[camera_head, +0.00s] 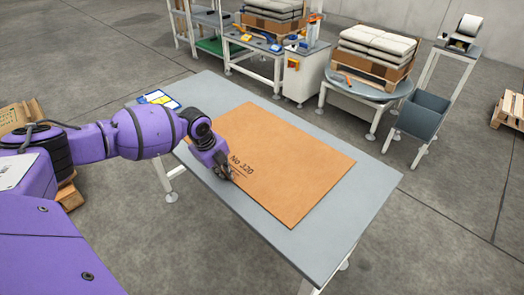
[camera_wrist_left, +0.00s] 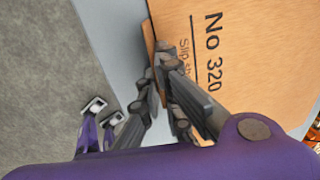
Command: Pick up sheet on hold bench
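The sheet (camera_head: 285,160) is a flat brown rectangle printed "No 320". It lies on the grey hold bench (camera_head: 370,215). My left gripper (camera_head: 226,176) is at the sheet's near left edge, beside the print. In the left wrist view the fingers (camera_wrist_left: 160,85) come together on either side of the edge strip of the sheet (camera_wrist_left: 255,60), with the strip running between them. The sheet looks flat on the bench; any lift at the gripped edge is too small to tell. My right gripper is not in view.
A blue and yellow card (camera_head: 158,99) lies at the bench's far left corner. Behind stand a turntable with stacked sacks (camera_head: 375,50), a tool table (camera_head: 255,45) and a stand with a grey bin (camera_head: 424,115). The bench's right end is clear.

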